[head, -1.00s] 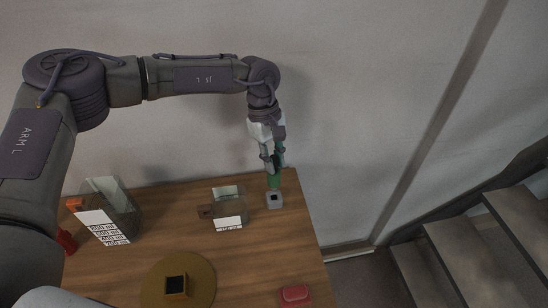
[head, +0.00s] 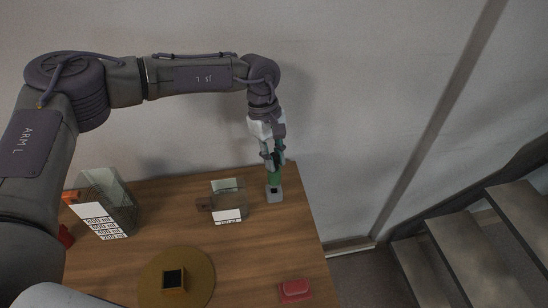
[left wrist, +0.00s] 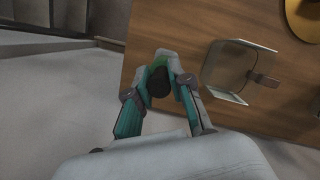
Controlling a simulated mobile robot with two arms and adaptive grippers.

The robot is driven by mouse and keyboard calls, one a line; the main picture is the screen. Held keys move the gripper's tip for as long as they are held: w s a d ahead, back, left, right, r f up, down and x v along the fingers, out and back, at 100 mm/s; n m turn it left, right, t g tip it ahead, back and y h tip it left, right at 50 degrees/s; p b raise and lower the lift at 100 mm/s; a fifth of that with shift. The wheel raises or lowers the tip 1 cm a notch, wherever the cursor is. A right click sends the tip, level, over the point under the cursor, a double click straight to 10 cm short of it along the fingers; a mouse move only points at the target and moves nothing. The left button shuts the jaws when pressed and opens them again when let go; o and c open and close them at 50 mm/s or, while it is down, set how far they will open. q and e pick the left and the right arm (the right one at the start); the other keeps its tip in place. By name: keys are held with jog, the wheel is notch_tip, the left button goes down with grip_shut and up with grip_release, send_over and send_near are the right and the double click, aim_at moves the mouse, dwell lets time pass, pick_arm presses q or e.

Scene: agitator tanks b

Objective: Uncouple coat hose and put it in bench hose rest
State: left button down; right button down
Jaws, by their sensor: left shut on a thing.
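My left gripper (head: 273,160) is shut on a green piece (head: 274,176), which I take to be the coat hose's end. No hose length or coupling is visible. My right gripper is not in view.
The wooden table (head: 240,260) ends just right of the block. A small clear vessel (head: 228,196) stands left of it, a larger one (head: 108,200) at far left. A round yellow-brown plate (head: 200,291) and a red item (head: 295,289) lie nearer. The wall is close behind.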

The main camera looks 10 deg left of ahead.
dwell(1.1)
pick_arm(q)
jog(key=shift+f+b, duration=0.15)
jog(key=shift+b, duration=0.2)
jog(key=shift+w+a+b+x, duration=0.1)
jog(key=shift+a+b+x, duration=0.05)
jog(key=shift+b+x, duration=0.7)
jog(key=shift+w+a+b+x, duration=0.15)
jog(key=shift+a+b+x, duration=0.05)
jog(key=shift+b+x, duration=0.6)
jog(key=c, duration=1)
grip_release()
jog(key=shift+f, duration=0.1)
jog(key=shift+o, duration=0.2)
jog(key=v, duration=1.2)
